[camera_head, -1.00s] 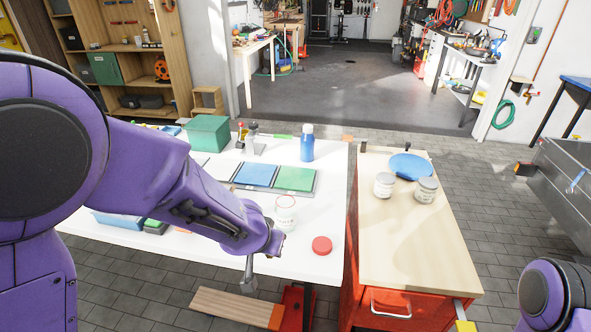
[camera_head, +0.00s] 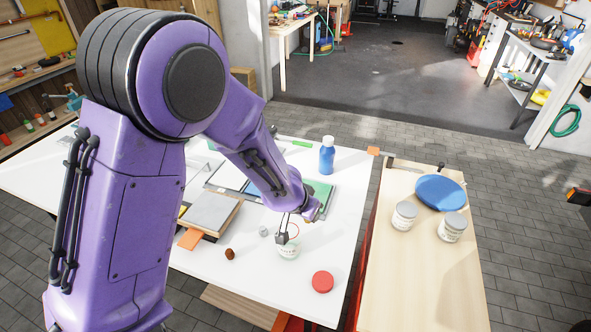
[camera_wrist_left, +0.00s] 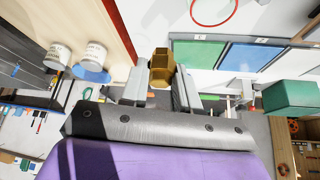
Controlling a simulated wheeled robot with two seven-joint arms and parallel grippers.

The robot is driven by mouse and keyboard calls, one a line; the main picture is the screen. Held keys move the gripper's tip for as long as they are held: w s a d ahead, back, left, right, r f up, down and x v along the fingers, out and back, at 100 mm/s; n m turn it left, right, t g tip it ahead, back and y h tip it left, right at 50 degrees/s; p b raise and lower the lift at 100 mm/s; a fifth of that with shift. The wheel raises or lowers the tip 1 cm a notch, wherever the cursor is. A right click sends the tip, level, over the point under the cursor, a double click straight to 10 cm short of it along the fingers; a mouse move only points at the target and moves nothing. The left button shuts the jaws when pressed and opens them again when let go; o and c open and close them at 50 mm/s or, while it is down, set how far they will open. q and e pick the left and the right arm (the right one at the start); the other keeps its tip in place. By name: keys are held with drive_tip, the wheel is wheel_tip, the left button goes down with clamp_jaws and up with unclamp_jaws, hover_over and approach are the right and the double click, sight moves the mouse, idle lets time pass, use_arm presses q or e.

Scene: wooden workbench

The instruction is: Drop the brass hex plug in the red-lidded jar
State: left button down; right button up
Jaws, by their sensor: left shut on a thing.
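My left gripper (camera_head: 283,238) is shut on the brass hex plug, which shows between its fingertips in the left wrist view (camera_wrist_left: 161,68). In the head view the gripper hides the plug. My right gripper is not in view.
A small grey piece (camera_head: 263,231) and a brown piece (camera_head: 230,254) lie left of the jar. A blue bottle (camera_head: 327,157) stands behind.

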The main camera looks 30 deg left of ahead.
use_arm(q)
wheel_tip(320, 180, up, 4)
drive_tip(key=p, duration=0.4)
hover_over(293, 221)
drive_tip(key=s, duration=0.4)
wheel_tip(293, 221, down, 10)
drive_tip(key=w, duration=0.1)
drive_tip(key=shift+w+r+b, duration=0.15)
drive_tip(key=shift+w+b, duration=0.1)
drive_tip(key=shift+b, duration=0.2)
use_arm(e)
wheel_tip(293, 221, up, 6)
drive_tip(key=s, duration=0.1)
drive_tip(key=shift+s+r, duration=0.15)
use_arm(q)
drive_tip(key=c, duration=0.8)
unclamp_jaws()
drive_tip(key=shift+s, duration=0.1)
drive_tip(key=shift+o, duration=0.2)
drive_tip(key=shift+d, duration=0.1)
